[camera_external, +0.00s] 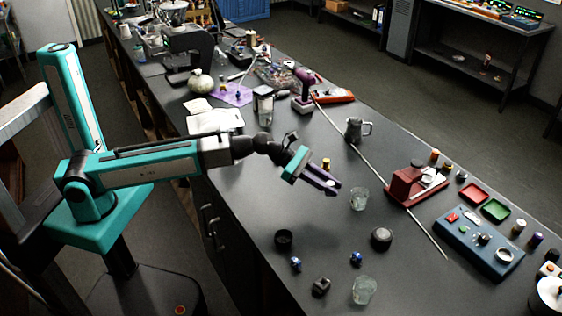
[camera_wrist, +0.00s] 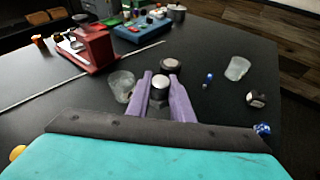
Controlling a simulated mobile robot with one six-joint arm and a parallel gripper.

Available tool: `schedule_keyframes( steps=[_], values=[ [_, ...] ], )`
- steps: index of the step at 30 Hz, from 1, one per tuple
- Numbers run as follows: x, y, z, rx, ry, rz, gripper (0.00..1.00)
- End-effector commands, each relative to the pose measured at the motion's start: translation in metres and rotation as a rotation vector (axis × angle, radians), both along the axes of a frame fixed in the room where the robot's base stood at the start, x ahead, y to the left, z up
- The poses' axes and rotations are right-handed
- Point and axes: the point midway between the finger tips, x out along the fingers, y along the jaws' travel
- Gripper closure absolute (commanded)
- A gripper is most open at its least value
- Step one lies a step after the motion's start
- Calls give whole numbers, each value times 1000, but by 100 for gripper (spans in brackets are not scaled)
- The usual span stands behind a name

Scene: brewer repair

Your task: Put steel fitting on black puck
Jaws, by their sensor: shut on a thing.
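My gripper (camera_wrist: 161,84) has purple fingers shut on a steel fitting (camera_wrist: 160,82), whose round silver top shows between the fingertips in the wrist view. In the external view my gripper (camera_external: 328,186) is held above the dark bench, and the fitting is small and mostly hidden by the fingers. A round black puck (camera_external: 381,237) with a greyish top stands on the bench, lower right of my gripper and apart from it. In the wrist view the puck (camera_wrist: 171,66) is just beyond the fingertips.
A clear glass (camera_external: 359,199) stands near the fingertips, another glass (camera_external: 364,290) at the front. A dark hollow round piece (camera_external: 284,238), blue dice-like pieces (camera_external: 356,259) and a black nut-like piece (camera_external: 321,287) lie around. A red device (camera_external: 407,184) and blue panel (camera_external: 478,243) are further right.

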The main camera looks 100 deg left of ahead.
Motion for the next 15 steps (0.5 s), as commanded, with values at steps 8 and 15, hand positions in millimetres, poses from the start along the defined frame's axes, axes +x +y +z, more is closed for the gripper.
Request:
schedule_keyframes(
  steps=[8, 15],
  values=[
    [21, -63, -7, 10, 8, -43, 100],
    [25, -93, -9, 9, 15, -82, 100]
  ],
)
